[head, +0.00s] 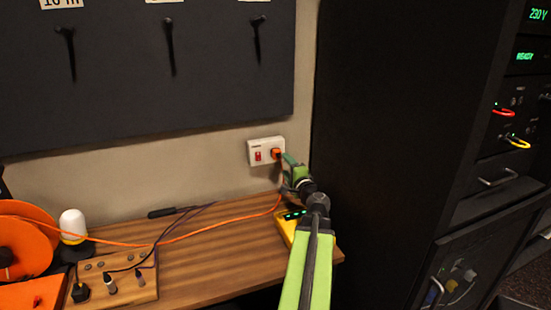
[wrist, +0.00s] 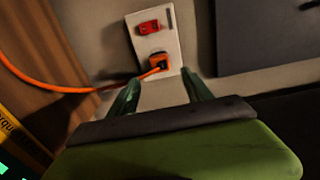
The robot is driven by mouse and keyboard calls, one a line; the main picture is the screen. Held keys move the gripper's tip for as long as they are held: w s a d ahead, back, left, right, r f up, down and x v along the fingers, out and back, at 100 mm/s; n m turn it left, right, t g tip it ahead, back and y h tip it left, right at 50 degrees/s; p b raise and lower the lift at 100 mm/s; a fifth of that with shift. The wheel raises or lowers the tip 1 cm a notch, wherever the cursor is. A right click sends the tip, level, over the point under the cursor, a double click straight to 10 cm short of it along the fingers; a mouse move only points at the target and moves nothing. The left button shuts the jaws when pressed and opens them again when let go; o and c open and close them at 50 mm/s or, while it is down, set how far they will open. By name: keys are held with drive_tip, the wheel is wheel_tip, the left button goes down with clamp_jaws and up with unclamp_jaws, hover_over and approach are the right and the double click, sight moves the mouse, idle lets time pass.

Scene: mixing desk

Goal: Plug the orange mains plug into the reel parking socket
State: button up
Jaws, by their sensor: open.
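The orange mains plug (head: 276,153) sits in the white wall outlet (head: 254,147), beside a red switch. In the wrist view the plug (wrist: 157,63) is at the lower end of the outlet plate (wrist: 172,42), its orange cord leading off left. My gripper (head: 288,160) is close in front of the plug. In the wrist view my gripper (wrist: 160,78) is open, its two green fingers apart with the plug beyond and between their tips. The orange cable reel (head: 25,240) stands at the left edge in the head view. I cannot make out its parking socket.
The orange cord (head: 200,230) runs across the wooden desk (head: 210,265). A yellow meter (head: 290,222) lies below my gripper. A wooden board with jacks (head: 120,282) and a white-domed lamp (head: 73,225) stand near the reel. A black rack (head: 400,130) closes off the right.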

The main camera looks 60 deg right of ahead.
sight(278, 156)
drive_tip(key=shift+w, duration=0.1)
drive_tip(key=x, duration=0.9)
drive_tip(key=shift+c, duration=0.5)
idle(0.6)
clamp_jaws()
drive_tip(key=shift+a, duration=0.15)
drive_tip(key=shift+v, duration=2.95)
